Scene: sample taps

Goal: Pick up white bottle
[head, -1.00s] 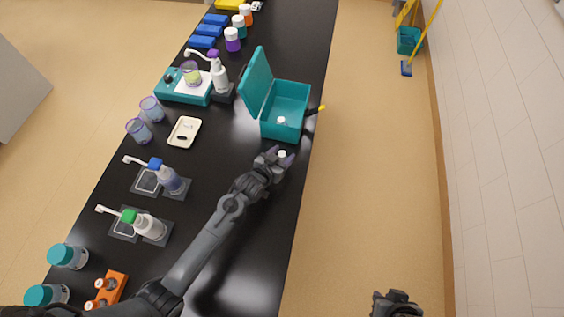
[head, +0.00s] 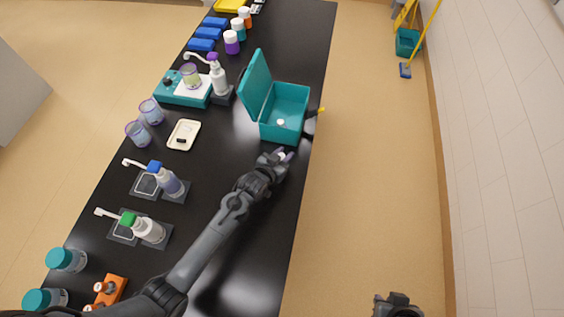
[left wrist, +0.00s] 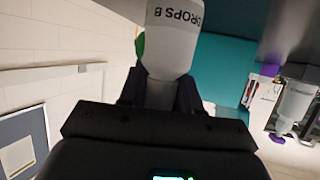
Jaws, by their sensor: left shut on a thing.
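A small white bottle (head: 282,156) with the label "DROPS B" is between the fingers of my left gripper (head: 279,158), near the right edge of the black bench. My left gripper is shut on it. In the left wrist view the bottle (left wrist: 168,42) shows large and close above the dark fingers, its top cut off by the frame edge. My right gripper (head: 397,305) is at the bottom edge of the head view, away from the bench; its fingers cannot be made out.
An open teal box (head: 284,112) stands just beyond the bottle, with a small white thing (head: 281,123) inside. A white tray (head: 184,134) and pump bottles (head: 166,180) are to the left. Bare bench (head: 255,235) lies in front, right of my left arm.

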